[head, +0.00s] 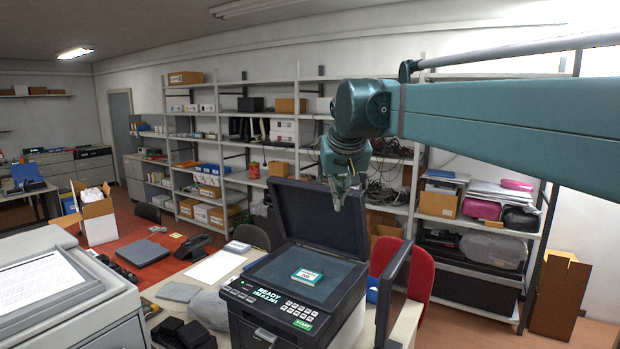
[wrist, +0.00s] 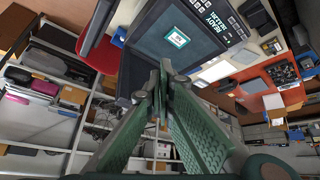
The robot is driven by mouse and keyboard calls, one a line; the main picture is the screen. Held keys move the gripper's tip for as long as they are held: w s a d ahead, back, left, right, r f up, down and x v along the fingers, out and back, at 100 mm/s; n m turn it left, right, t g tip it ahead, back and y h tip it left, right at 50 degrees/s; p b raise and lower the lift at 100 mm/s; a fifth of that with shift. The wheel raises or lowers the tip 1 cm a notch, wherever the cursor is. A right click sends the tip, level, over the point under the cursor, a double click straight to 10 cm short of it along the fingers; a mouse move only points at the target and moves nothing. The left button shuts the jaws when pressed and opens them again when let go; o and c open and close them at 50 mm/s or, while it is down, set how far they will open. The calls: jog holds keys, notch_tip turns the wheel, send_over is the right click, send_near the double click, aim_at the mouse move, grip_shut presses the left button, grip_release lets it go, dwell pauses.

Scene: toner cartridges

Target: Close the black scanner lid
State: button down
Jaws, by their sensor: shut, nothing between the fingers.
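The black scanner lid (head: 318,215) stands raised at the back of the black printer (head: 262,318), tilted open above the scanner bed (head: 285,285). A small white and green box (head: 307,276) lies on the bed; it also shows in the wrist view (wrist: 177,39). My gripper (head: 337,207) is shut and empty. In the head view it overlaps the upper right part of the lid; in the wrist view its fingertips (wrist: 160,68) are by the lid's edge. I cannot tell whether they touch the lid.
A large grey printer (head: 90,310) stands at the left. A red chair (head: 405,265) and a dark upright panel (head: 392,290) are right of the black printer. Shelves (head: 285,118) with boxes and cables line the back wall. The air above the bed looks clear.

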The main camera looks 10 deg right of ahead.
jog(key=w+d+r, duration=0.2)
jog(key=w+r, duration=0.1)
jog(key=w, duration=0.7)
jog(key=w+d+r, duration=0.3)
jog(key=w+r, duration=0.1)
jog(key=w, duration=0.7)
jog(key=w+d+f, duration=0.1)
jog(key=w+d, duration=0.1)
jog(key=w, duration=0.6)
jog(key=w+d+f+m+h, duration=0.1)
jog(key=w+d, duration=0.2)
jog(key=w, duration=0.5)
jog(key=shift+d+g+h+p, duration=0.3)
jog(key=shift+g, duration=0.1)
jog(key=shift+f, duration=0.2)
notch_tip(320, 180, down, 9)
jog(key=w+d, duration=0.1)
jog(key=shift+d, duration=0.25)
